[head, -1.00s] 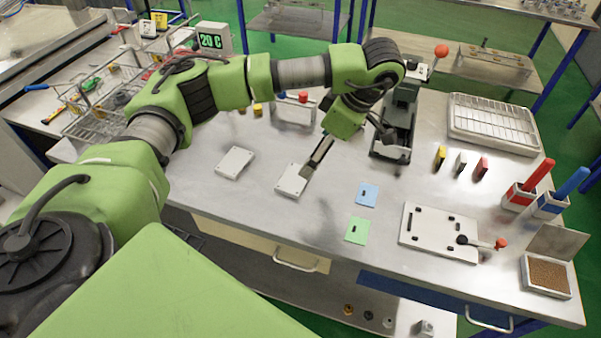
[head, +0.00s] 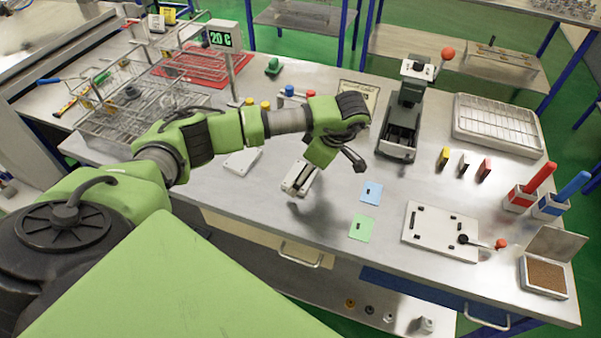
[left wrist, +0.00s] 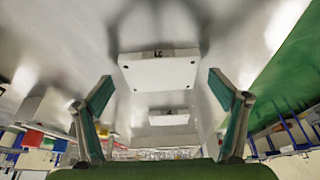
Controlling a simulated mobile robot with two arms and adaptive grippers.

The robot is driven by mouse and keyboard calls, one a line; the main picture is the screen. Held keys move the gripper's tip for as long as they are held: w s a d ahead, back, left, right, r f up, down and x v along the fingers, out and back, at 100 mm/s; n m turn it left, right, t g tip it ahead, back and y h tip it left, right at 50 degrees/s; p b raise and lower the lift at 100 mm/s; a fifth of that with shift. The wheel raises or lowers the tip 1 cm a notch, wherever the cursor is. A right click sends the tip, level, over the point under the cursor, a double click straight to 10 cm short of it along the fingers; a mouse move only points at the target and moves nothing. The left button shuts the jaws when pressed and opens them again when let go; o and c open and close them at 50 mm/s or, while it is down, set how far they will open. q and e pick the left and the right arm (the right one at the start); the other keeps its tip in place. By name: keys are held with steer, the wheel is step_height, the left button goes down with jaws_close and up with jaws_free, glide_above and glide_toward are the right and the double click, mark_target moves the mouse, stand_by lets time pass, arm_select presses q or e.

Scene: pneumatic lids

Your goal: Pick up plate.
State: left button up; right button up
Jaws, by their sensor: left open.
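A white plate (head: 289,180) with small dark holes lies on the steel table, partly covered by my left gripper (head: 301,184). In the left wrist view this plate (left wrist: 158,72) lies ahead between my spread fingers (left wrist: 163,88). The fingers are open and empty; I see no contact with the plate. A second white plate (head: 242,161) lies to the left, partly hidden by my left arm; it also shows farther off in the left wrist view (left wrist: 169,118). My right gripper is not in view.
Blue (head: 371,192) and green (head: 361,229) cards lie right of the gripper. A larger white board (head: 440,216) with a red-knobbed lever, a dark press (head: 398,130) and a wire rack (head: 105,125) stand around. The table's front edge is close to the plate.

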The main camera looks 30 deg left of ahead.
arm_select(q)
steer(key=shift+f, duration=0.15)
steer(key=c, duration=1.4)
steer(key=shift+c, duration=0.2)
